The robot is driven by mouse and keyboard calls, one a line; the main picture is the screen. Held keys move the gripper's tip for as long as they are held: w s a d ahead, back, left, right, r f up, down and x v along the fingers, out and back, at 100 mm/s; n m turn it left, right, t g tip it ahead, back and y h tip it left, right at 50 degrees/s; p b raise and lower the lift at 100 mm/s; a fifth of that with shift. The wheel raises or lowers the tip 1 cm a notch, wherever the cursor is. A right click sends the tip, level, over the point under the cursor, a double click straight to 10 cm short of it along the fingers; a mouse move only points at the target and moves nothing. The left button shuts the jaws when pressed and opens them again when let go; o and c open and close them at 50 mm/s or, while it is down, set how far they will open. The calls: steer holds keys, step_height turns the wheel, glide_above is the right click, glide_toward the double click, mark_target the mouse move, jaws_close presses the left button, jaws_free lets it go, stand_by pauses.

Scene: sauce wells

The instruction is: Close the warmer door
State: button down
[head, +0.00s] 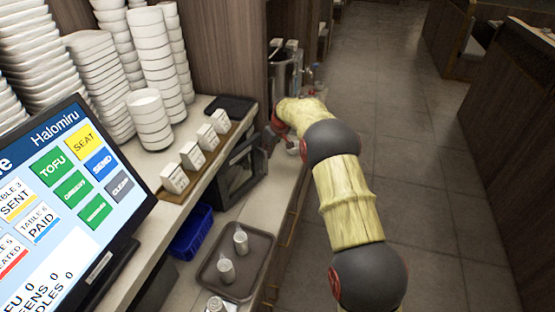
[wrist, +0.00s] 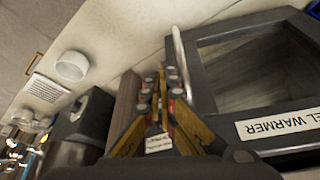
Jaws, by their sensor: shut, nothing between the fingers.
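The warmer (head: 240,172) is a dark box with a windowed front, under the shelf left of my arm in the head view. In the wrist view its dark framed door (wrist: 205,88) fills the right side, with a pale bar handle (wrist: 181,62) along its left edge and an upside-down label (wrist: 285,124) ending in "WARMER". I cannot tell how far the door stands open. My gripper (wrist: 160,84) is shut and empty, just left of the handle in the wrist view; contact is unclear. In the head view my arm mostly hides it.
A brown tray (head: 262,262) with metal cups and a blue basket (head: 190,232) are on the near counter. Stacked white bowls (head: 150,120) and a screen (head: 60,200) stand left. A white cup (wrist: 72,66) is beyond my gripper. The aisle right is clear.

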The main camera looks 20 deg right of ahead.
mark_target(259, 146)
steer(key=shift+w+a+n+y, duration=0.15)
steer(key=shift+w+a+n, duration=0.3)
steer(key=shift+w, duration=0.3)
steer(key=shift+w+a+n+y, duration=0.1)
steer(key=shift+w+a+n, duration=0.25)
steer(key=shift+w+a, duration=0.3)
steer(key=shift+w+a+n+y, duration=0.15)
steer(key=shift+w+a+n, duration=0.25)
steer(key=shift+w, duration=0.45)
